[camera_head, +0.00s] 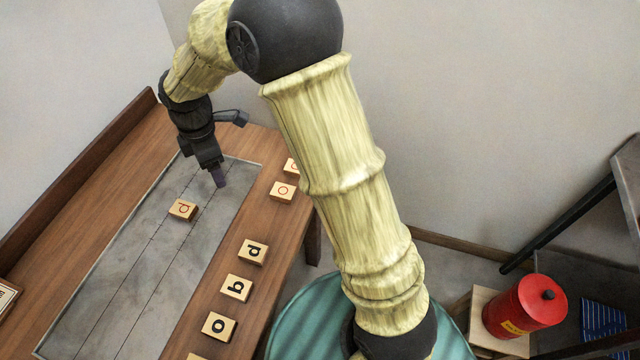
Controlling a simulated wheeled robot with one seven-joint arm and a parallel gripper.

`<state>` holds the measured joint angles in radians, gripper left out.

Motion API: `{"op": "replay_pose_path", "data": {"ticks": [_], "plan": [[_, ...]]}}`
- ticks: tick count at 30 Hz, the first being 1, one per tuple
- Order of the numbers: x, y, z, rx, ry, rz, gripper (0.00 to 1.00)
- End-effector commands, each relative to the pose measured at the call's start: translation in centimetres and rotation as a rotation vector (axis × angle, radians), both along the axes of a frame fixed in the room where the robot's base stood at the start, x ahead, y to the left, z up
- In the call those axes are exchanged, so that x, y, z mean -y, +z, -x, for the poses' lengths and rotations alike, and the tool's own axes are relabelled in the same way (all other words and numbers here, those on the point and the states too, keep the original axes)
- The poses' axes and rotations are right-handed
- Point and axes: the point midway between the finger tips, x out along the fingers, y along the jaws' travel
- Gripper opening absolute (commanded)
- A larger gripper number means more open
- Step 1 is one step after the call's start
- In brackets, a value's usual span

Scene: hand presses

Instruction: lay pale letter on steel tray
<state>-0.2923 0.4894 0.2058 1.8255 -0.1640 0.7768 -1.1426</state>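The steel tray (125,265) is a long grey panel with thin dark lines, set along the wooden table. One pale wooden letter block (183,209) with a red letter lies on it. Another pale block with a red letter (282,191) lies on the wood right of the tray, with one more (291,167) behind it, partly hidden by my arm. My gripper (220,179) points down over the far part of the tray, right of and beyond the block on it.
A raised wooden edge (75,175) runs along the left. A red canister (525,306) stands at lower right. The near tray is clear.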

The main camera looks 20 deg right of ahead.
Motion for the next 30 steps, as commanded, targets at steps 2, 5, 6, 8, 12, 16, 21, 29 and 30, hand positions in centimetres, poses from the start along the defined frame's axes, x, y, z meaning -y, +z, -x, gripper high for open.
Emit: {"op": "replay_pose_path", "data": {"ticks": [2, 5, 6, 8, 12, 16, 21, 29, 30], "plan": [[3.8, 0.6, 1.4, 0.019, -0.232, -0.018, 0.75], [8.1, 1.1, 3.4, 0.042, -0.538, -0.051, 0.75], [9.8, 1.2, 4.4, 0.051, -0.662, -0.066, 0.75], [12.1, 1.3, 6.0, 0.064, -0.849, -0.091, 0.75], [16.9, 1.3, 10.3, 0.092, -1.280, -0.163, 0.75], [19.5, 1.1, 13.7, 0.107, -1.584, -0.220, 0.75], [20.5, 0.8, 15.1, 0.111, -1.718, -0.248, 0.75], [20.5, 0.8, 15.1, 0.111, -1.714, -0.247, 0.75], [20.5, 0.8, 15.0, 0.111, -1.714, -0.247, 0.75]]}}
